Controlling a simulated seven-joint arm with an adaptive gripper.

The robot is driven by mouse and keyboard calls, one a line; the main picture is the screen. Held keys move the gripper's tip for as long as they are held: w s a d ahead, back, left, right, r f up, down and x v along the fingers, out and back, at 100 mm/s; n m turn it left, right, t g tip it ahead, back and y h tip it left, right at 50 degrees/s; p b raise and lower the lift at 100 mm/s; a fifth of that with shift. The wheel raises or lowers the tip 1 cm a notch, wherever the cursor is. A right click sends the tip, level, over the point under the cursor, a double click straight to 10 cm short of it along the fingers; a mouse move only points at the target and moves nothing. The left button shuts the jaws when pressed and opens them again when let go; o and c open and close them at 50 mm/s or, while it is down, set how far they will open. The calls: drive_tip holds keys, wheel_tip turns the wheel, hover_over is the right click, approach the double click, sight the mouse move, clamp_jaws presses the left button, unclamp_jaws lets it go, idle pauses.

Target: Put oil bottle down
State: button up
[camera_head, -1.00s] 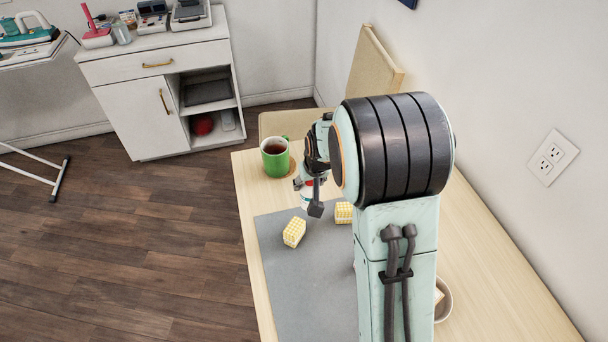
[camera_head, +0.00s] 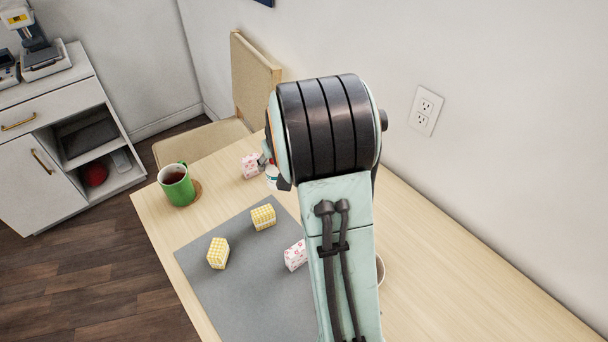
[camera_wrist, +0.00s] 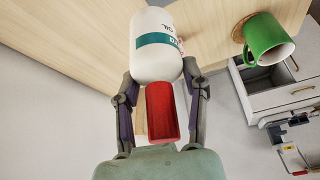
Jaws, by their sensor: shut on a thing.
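The oil bottle (camera_wrist: 155,50) is white with a teal label band and a red cap. In the wrist view my gripper (camera_wrist: 155,85) is shut on it, one finger on each side near its cap end. In the head view only a small part of the bottle (camera_head: 272,177) shows beside my arm, over the wooden table (camera_head: 430,260). My arm hides most of the gripper there. I cannot tell whether the bottle touches the table.
A green mug (camera_head: 178,186) stands on a coaster at the table's left edge. Two yellow checked blocks (camera_head: 263,217) and a pink patterned block (camera_head: 296,255) are on the grey mat (camera_head: 250,290). Another pink block (camera_head: 251,166) lies near the bottle. A bowl (camera_head: 380,270) is partly hidden.

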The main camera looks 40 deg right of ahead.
drive_tip(key=s+d+f+m, duration=0.2)
drive_tip(key=s+d, duration=0.1)
drive_tip(key=d, duration=0.5)
drive_tip(key=shift+h, duration=0.3)
drive_tip(key=w+d+f, duration=0.2)
drive_tip(key=w+f, duration=0.1)
drive_tip(key=w+d+f, duration=0.2)
drive_tip(key=w+f, duration=0.1)
drive_tip(key=w, duration=0.1)
drive_tip(key=w+d+f, duration=0.3)
drive_tip(key=w, duration=0.1)
drive_tip(key=shift+w+f, duration=0.15)
drive_tip(key=shift+f, duration=1.45)
drive_tip(key=shift+f, duration=0.1)
drive_tip(key=o, duration=1.2)
drive_tip(key=shift+c, duration=0.2)
